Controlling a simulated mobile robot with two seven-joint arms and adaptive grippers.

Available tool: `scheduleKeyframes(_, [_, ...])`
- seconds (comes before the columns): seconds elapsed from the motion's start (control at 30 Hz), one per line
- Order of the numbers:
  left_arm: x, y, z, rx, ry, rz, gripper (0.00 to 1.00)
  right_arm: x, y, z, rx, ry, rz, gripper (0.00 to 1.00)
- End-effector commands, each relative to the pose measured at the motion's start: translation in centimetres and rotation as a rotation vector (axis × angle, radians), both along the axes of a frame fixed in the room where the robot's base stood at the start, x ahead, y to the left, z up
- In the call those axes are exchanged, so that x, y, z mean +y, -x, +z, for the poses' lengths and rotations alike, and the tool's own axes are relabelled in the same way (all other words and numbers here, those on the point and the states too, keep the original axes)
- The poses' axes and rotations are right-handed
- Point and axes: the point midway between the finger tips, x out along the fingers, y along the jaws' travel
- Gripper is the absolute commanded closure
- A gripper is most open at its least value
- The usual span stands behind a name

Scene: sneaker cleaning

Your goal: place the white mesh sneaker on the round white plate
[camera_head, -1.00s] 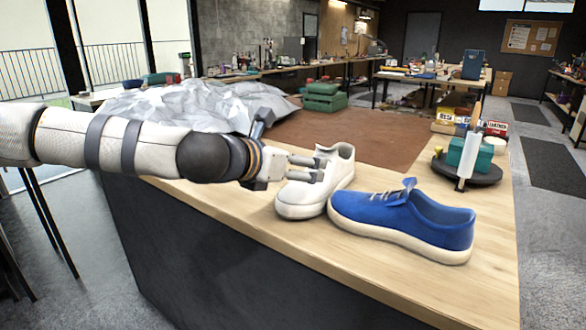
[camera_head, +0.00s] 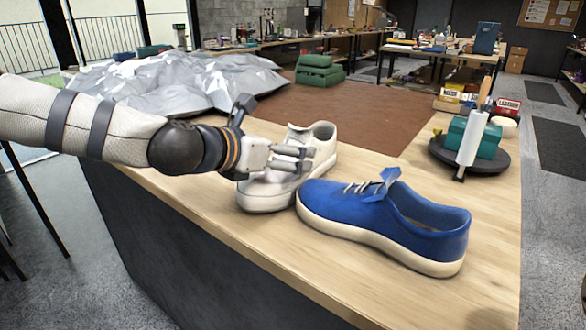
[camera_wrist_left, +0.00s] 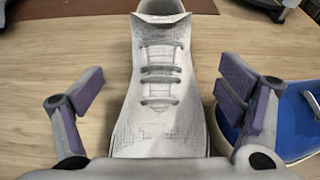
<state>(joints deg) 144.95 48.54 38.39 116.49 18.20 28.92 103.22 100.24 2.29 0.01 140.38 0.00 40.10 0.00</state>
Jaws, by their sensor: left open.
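The white mesh sneaker (camera_head: 322,152) stands upright on the wooden table, its toe toward the table's front edge. My left gripper (camera_head: 298,160) is over its toe and lace area and hides part of it. In the left wrist view the white sneaker (camera_wrist_left: 160,75) lies between the two spread fingers of my left gripper (camera_wrist_left: 165,92), with a gap on both sides. The gripper is open and holds nothing. I cannot make out a round white plate in either view. My right gripper is out of view.
A blue sneaker (camera_head: 380,225) stands close beside the white one on the right. A dark round tray (camera_head: 488,164) with a teal box (camera_head: 474,137) is farther right. Crumpled silvery sheeting (camera_head: 170,82) and a brown mat (camera_head: 350,112) lie behind. The front right table top is clear.

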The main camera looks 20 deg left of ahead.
Motion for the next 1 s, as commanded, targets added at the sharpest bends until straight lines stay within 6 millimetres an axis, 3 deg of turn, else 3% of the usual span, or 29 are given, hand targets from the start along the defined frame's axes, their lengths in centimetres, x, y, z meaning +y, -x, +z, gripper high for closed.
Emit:
scheduleKeyframes(0.03, [-0.5,-0.9,-0.9,0.006,-0.005,-0.002,0.12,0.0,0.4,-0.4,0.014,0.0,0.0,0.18])
scheduleKeyframes(0.2, [-1.4,-3.3,-1.7,0.003,-0.002,0.0,0.12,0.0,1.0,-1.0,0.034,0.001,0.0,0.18])
scheduleKeyframes(0.47, [-1.5,-3.6,-1.4,-0.002,0.0,0.001,0.14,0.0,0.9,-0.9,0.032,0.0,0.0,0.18])
scheduleKeyframes(0.7, [-1.5,-3.6,-1.4,-0.002,-0.001,0.001,0.69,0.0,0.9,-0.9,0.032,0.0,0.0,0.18])
scheduleKeyframes(0.8, [-1.5,-3.6,-1.3,-0.004,0.0,0.001,0.85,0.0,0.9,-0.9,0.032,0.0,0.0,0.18])
scheduleKeyframes(1.0, [-1.5,-3.6,-1.1,-0.006,-0.001,0.001,0.85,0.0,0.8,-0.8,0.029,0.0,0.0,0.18])
